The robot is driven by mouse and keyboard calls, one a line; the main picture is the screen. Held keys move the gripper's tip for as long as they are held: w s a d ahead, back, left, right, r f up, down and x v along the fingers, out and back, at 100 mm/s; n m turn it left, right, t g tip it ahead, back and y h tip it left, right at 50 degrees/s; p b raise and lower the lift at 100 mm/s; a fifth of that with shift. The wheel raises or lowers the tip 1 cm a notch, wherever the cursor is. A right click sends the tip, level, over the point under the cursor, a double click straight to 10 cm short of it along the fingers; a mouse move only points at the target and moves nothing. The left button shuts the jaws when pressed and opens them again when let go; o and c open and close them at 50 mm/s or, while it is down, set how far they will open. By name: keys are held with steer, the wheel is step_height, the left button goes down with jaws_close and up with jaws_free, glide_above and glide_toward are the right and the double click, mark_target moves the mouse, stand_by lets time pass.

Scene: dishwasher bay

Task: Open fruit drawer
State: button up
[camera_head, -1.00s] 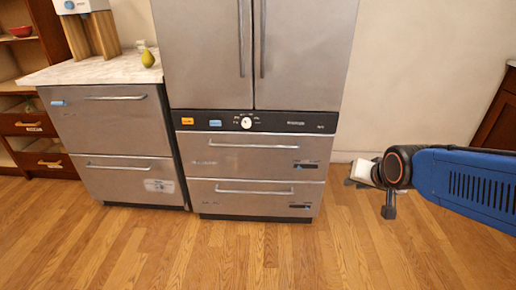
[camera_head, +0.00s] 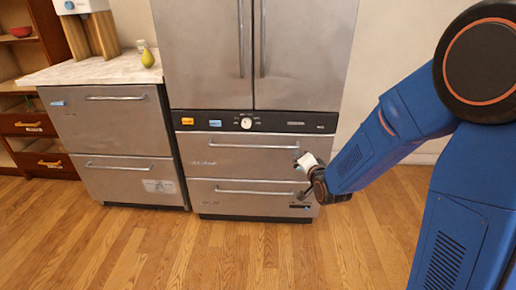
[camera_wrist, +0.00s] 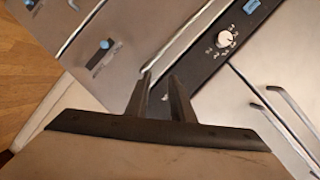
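The fridge's upper drawer (camera_head: 230,162) and lower drawer (camera_head: 240,203) are both closed. Each has a horizontal bar handle; their labels are too small to read, so I cannot tell which is the fruit drawer. My gripper (camera_head: 300,162) is in front of the upper drawer's right side, hiding its small latch in the head view. In the wrist view, my gripper (camera_wrist: 160,77) has its two fingers apart with nothing between them. The right end of the upper handle (camera_wrist: 180,37) is close to one fingertip; contact is unclear. The upper latch with a blue knob (camera_wrist: 104,44) shows beside it.
A black control strip with a white dial (camera_head: 246,123) lies above the drawers, below two tall doors (camera_head: 300,55). A two-drawer unit (camera_head: 110,115) stands left, with a pear (camera_head: 147,57) on its counter. The wooden floor (camera_head: 150,250) in front is clear.

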steer(key=w+a+f+m+t+y, duration=0.2)
steer(key=a+f, duration=0.2)
steer(key=a, duration=0.1)
steer(key=m+t+y, duration=0.2)
glide_toward(258, 147)
steer(key=x, duration=1)
steer(key=shift+w+f, duration=0.25)
steer(key=shift+w, duration=0.1)
jaws_close()
